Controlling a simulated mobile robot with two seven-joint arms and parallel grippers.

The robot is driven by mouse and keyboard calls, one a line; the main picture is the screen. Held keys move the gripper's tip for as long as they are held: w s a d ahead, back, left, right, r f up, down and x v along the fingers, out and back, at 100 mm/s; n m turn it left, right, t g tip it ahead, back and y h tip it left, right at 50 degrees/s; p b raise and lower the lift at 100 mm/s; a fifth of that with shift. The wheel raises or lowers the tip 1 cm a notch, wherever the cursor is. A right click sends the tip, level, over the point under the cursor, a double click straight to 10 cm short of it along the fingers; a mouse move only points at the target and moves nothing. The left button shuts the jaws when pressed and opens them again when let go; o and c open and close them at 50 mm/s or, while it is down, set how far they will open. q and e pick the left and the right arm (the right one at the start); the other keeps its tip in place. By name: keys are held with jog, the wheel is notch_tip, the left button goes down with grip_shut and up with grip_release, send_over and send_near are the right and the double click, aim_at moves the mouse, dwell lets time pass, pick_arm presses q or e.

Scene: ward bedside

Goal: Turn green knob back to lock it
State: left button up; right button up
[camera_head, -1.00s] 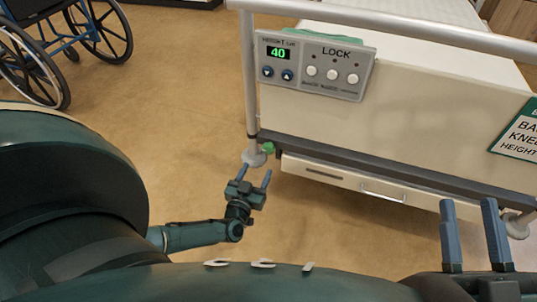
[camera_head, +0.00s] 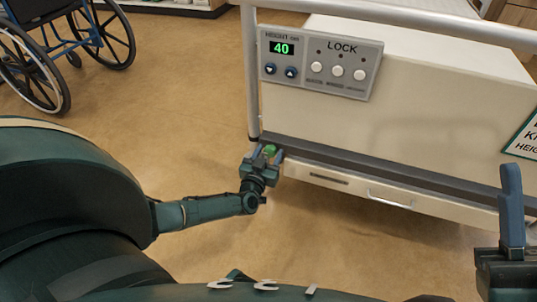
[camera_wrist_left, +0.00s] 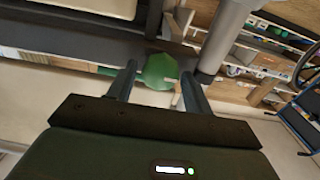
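The green knob (camera_head: 269,150) is at the lower left corner of the bed end, by the foot of the bed post. My left gripper (camera_head: 267,154) is at the knob with its two fingers spread, one on each side of it. In the left wrist view the green knob (camera_wrist_left: 160,71) shows between the open fingertips (camera_wrist_left: 158,82); I cannot tell whether either finger touches it. My right gripper (camera_head: 512,205) is partly in view at the lower right, with one finger showing clearly.
The bed's control panel (camera_head: 318,62) reads 40 and has LOCK buttons. A dark rail (camera_head: 390,175) and a drawer (camera_head: 350,183) lie right of the knob. A wheelchair (camera_head: 65,45) stands at the far left. Floor between is clear.

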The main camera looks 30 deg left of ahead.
pick_arm(q)
jog(key=c, duration=0.8)
jog(key=shift+o, duration=0.2)
